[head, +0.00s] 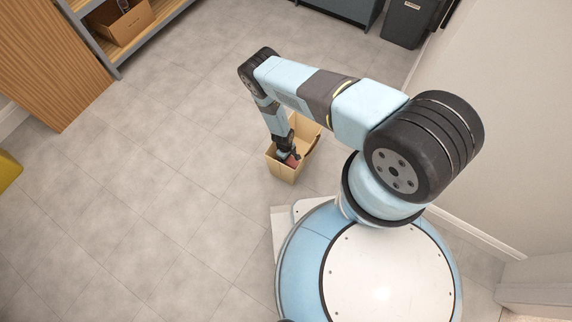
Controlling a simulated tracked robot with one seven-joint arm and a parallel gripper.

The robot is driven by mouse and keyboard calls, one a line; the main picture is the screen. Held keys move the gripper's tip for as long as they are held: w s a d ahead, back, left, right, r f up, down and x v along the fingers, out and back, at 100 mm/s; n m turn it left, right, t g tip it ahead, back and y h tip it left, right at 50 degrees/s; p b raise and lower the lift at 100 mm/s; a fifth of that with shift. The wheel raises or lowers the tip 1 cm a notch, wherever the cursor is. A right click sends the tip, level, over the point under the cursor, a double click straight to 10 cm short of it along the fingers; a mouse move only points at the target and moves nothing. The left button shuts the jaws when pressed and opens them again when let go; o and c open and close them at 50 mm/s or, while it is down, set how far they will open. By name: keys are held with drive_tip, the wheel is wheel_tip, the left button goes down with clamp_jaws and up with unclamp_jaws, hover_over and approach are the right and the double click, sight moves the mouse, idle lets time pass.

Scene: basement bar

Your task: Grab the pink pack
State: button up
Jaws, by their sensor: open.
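A small reddish-pink thing (294,161), likely the pink pack, shows inside an open cardboard box (282,172) on the floor. Only a small part of it is visible. My gripper (286,156) points down into the box, right at the pink thing. The gripper is open. The box walls and my own arm hide the fingertips, and I cannot tell whether the fingers are around the pack or beside it.
The tiled floor (150,190) left of the box is clear. A shelf with another cardboard box (125,22) stands at the upper left, beside a wooden panel (50,60). A dark bin (405,22) stands at the top right by the wall (500,130).

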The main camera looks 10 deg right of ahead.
drive_tip(key=shift+c, duration=0.4)
drive_tip(key=c, duration=1.4)
drive_tip(key=shift+r, duration=0.1)
